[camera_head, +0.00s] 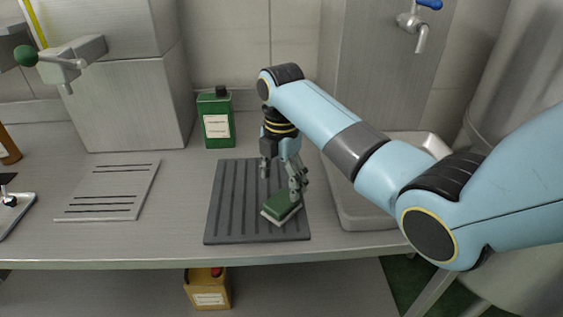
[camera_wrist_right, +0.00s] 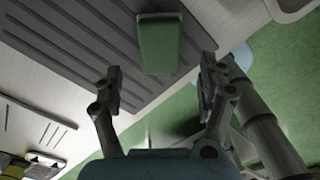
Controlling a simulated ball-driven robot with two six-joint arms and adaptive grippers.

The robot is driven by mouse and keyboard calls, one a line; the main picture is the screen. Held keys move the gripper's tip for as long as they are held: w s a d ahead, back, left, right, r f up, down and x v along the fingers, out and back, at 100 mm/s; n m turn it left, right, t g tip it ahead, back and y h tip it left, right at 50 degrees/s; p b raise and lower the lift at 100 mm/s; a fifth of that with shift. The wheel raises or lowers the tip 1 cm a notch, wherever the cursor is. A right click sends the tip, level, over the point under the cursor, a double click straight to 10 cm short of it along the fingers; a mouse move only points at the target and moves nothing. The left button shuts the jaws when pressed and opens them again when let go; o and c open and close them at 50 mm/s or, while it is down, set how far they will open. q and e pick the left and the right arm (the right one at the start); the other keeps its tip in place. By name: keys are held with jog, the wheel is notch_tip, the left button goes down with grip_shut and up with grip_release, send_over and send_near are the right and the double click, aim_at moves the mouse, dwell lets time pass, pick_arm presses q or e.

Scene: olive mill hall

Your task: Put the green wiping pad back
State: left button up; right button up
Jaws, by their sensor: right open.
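The green wiping pad (camera_head: 282,206), green on top with a pale underside, is on the front right part of the dark ribbed mat (camera_head: 228,215). In the right wrist view the pad (camera_wrist_right: 160,42) shows ahead of the fingertips, in line with the gap between them. My right gripper (camera_head: 281,182) points down over the mat, open and empty, with one finger close to the pad's back edge. I cannot tell whether that finger touches it. In the right wrist view the two fingers (camera_wrist_right: 160,72) are well apart. My left gripper is not in view.
A green bottle (camera_head: 217,120) stands behind the mat. A sink basin (camera_head: 362,213) is to the right, below a blue-handled tap (camera_head: 420,28). A slotted metal plate (camera_head: 112,190) lies left. A yellow canister (camera_head: 207,289) sits below the counter. Bare counter lies between plate and mat.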

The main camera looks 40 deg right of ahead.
aim_at(281, 200)
notch_tip(281, 200, up, 6)
jog(key=shift+f, duration=0.2)
dwell(0.4)
